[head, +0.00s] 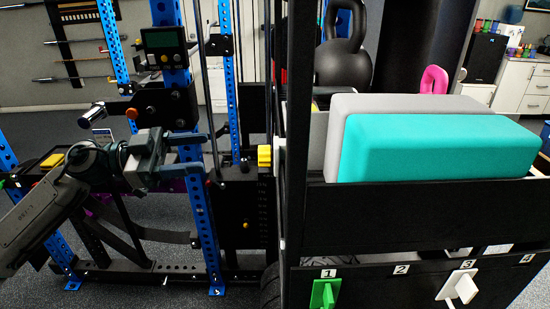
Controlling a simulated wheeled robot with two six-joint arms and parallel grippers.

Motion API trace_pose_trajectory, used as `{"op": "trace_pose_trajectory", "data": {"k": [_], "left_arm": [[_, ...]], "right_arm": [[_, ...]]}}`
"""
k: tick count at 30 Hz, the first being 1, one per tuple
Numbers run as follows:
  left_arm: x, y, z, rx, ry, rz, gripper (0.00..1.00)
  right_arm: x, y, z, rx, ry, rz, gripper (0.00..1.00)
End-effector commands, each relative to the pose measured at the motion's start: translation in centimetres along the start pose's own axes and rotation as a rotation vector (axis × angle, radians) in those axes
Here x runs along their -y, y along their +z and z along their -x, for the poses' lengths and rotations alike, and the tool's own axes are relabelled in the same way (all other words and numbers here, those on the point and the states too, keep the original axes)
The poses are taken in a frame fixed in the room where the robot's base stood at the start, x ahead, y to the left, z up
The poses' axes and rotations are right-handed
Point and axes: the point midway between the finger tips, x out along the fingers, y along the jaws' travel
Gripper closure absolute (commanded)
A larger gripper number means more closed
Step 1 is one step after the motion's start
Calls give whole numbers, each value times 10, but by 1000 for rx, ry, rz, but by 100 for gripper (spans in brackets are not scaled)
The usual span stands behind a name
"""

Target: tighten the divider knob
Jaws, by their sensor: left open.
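Several candidates for the divider knob show, and I cannot tell which one it is. A yellow piece (264,156) is on the upright part left of that rack, and a small orange knob (131,113) is on the blue power rack. My left gripper (203,162) is open, with nothing seen between its fingers, in front of a blue upright. It is apart from the green and white knobs. My right gripper is not in view.
The black storage rack (420,218) holds a teal block (430,150) and a grey block (420,105). A dark kettlebell (343,60) stands behind them. The blue power rack (205,225) and its arms crowd the left side. White cabinets (523,88) are at the back right.

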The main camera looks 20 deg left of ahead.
Motion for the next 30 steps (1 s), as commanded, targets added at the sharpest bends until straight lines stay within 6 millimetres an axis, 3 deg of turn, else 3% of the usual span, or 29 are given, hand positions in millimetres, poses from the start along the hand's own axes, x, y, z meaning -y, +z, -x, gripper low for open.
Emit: {"op": "trace_pose_trajectory", "data": {"k": [2, 5, 15, 30], "left_arm": [[-16, -10, -5, 35, 51, -5, 43], [-24, -13, -8, 50, 73, -1, 43], [-25, -15, -28, 43, 75, -1, 43], [-27, -12, -72, 43, 72, 1, 43]], "right_arm": [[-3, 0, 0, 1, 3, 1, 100], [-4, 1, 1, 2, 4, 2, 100], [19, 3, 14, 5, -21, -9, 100], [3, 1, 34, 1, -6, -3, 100]]}}
